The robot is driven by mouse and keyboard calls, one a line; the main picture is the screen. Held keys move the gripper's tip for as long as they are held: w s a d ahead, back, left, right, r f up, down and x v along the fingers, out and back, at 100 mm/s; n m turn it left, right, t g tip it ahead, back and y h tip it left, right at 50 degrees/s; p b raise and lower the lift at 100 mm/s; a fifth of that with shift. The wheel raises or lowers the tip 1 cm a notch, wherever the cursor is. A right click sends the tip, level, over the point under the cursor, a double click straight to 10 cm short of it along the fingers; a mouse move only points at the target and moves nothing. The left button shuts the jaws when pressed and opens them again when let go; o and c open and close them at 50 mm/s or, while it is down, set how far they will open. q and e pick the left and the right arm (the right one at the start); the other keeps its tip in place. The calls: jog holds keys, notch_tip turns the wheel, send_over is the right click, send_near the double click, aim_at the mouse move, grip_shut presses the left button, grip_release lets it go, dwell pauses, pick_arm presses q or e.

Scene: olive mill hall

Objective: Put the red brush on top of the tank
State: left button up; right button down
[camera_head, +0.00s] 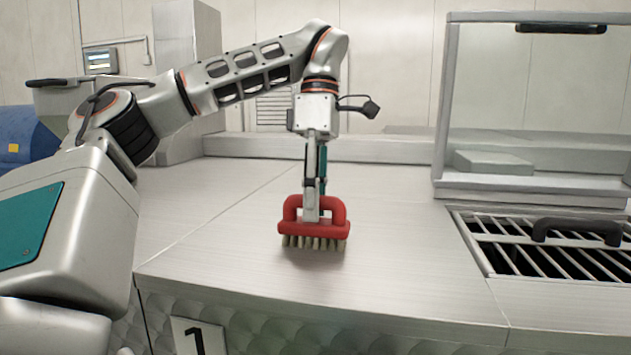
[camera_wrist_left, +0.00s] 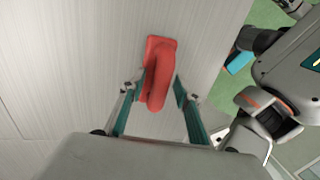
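The red brush (camera_head: 337,228) has a loop handle and pale bristles. It is upright, bristles down, at the steel top (camera_head: 215,245) of the unit labelled 1, near its front edge; I cannot tell whether this unit is the tank. My left gripper (camera_head: 312,205) points down at the handle. In the left wrist view the brush (camera_wrist_left: 157,75) lies between the two fingertips (camera_wrist_left: 155,90). The fingers are apart, with a small gap visible beside the handle. The bristles are hidden there. My right gripper does not show in the head view.
A barred grate (camera_head: 510,247) with a black handle (camera_head: 578,231) is set into the top at the right. A clear-fronted steel hood (camera_head: 535,100) stands behind it. A low ledge (camera_head: 380,149) runs along the back. The steel top around the brush is clear.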

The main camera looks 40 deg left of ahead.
pick_arm(q)
notch_tip(320, 180, up, 8)
jog(key=w, duration=0.1)
jog(key=shift+w+a+f, duration=0.2)
jog(key=shift+a, duration=0.25)
dwell(0.4)
